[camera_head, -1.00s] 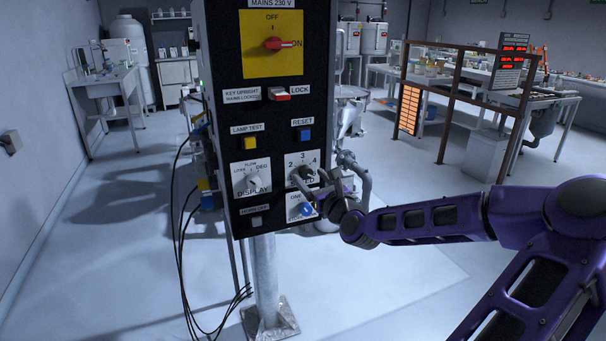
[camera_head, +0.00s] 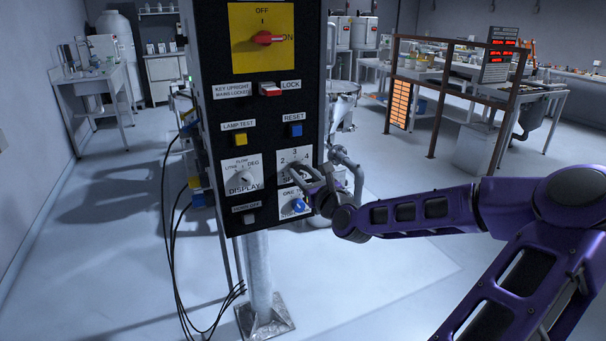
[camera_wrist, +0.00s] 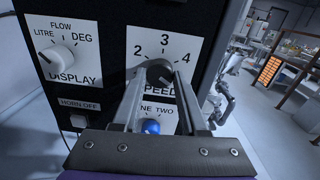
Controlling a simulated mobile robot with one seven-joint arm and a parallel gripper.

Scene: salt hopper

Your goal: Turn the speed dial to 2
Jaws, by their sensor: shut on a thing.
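The black speed dial (camera_wrist: 159,68) sits on a white plate (camera_wrist: 186,46) marked 2, 3 and 4 in the wrist view. The fingers of my gripper (camera_wrist: 160,75) reach up to it from below, one on each side, and are shut on it. The fingers cover part of the dial and of the word SPEED, and I cannot tell clearly which number the dial points to. In the head view my gripper (camera_head: 301,171) is at the dial's plate (camera_head: 285,157), low on the right of the black panel.
A blue-capped selector (camera_wrist: 151,127) lies between my fingers, below the dial. The display dial (camera_wrist: 60,58) and horn-off button (camera_wrist: 78,121) are to the left. Above are the reset button (camera_head: 295,130), lamp-test button (camera_head: 240,139), lock key (camera_head: 270,90) and red mains switch (camera_head: 264,38).

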